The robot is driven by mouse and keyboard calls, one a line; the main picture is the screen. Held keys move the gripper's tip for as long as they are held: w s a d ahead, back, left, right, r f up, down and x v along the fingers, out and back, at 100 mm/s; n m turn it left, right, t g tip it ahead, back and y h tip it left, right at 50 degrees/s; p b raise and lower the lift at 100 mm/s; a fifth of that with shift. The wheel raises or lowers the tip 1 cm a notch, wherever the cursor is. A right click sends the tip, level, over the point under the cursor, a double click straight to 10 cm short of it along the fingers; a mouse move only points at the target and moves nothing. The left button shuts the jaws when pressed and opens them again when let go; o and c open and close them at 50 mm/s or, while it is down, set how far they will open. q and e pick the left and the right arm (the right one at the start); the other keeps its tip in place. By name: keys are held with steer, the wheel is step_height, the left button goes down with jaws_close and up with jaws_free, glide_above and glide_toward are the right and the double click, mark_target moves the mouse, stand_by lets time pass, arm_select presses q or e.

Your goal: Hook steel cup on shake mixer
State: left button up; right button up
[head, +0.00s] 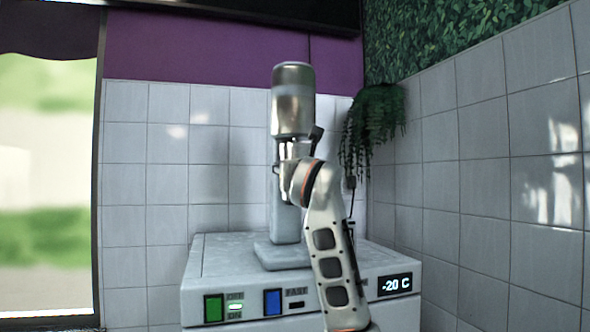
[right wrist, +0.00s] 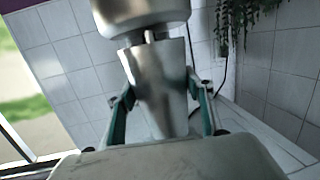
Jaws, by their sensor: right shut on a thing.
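The steel cup (right wrist: 160,85) stands about upright between the fingers of my right gripper (right wrist: 160,98) in the right wrist view. That gripper is shut on it, with green-lined fingers on both sides. The shake mixer's head (right wrist: 142,14) is just above the cup, and a short spindle between them reaches down to the cup's mouth. Whether the rim is hooked cannot be told. In the head view the mixer (head: 293,100) stands upright on its base, with my right gripper (head: 288,150) just below its metal head. My arm and gripper largely hide the cup there. My left gripper is out of view.
The mixer stands on a white freezer cabinet (head: 225,262) with green and blue switches and a "-20 C" display (head: 395,284). A hanging plant (head: 372,125) is close on the right. Tiled walls are behind and to the right. The cabinet's left top is clear.

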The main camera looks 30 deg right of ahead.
steer(key=shift+f, duration=0.1)
steer(key=o, duration=1.6)
steer(key=shift+o, duration=0.5)
steer(key=shift+f, duration=0.15)
steer(key=shift+s, duration=0.1)
steer(key=d+r+v, duration=0.1)
steer(key=v, duration=0.9)
steer(key=shift+s+r, duration=0.25)
steer(key=shift+s, duration=0.4)
